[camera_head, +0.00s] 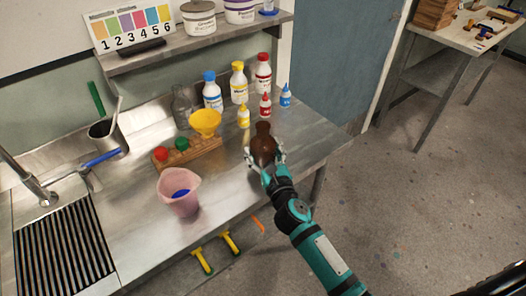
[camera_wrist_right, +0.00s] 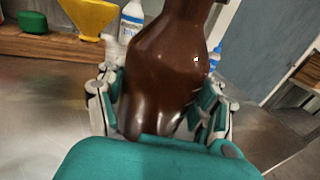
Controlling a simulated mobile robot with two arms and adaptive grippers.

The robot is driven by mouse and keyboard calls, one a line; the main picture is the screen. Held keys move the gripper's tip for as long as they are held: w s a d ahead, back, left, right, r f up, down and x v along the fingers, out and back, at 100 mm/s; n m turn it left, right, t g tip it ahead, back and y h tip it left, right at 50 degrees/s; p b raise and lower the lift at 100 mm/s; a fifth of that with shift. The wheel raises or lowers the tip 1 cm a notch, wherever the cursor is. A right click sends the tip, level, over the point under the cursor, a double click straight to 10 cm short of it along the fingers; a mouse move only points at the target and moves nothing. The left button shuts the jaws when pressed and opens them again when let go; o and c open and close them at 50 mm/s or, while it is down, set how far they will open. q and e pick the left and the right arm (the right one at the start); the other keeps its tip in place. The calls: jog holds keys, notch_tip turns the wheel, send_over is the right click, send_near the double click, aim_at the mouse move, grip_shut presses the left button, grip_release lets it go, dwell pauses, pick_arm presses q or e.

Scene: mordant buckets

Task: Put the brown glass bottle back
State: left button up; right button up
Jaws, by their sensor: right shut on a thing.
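The brown glass bottle (camera_head: 263,143) is upright at the right part of the steel counter (camera_head: 230,190). My right gripper (camera_head: 265,160) is shut on it, with fingers on both sides of its body. In the right wrist view the bottle (camera_wrist_right: 165,65) fills the middle between the fingers of my right gripper (camera_wrist_right: 160,110). I cannot tell whether its base touches the counter. My left gripper does not show.
Small blue (camera_head: 285,96), red (camera_head: 265,106) and yellow (camera_head: 243,116) bottles stand behind the brown one, with larger white bottles further back. A yellow funnel (camera_head: 205,122), a wooden rack (camera_head: 190,155) and a pink jug (camera_head: 179,193) stand left. Counter to the right is clear.

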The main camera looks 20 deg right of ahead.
jog(key=shift+f, duration=0.1)
jog(key=o, duration=1.6)
jog(key=shift+s, duration=0.15)
jog(key=shift+s+d+b, duration=0.1)
jog(key=shift+s+b, duration=0.85)
jog(key=shift+s, duration=4.95)
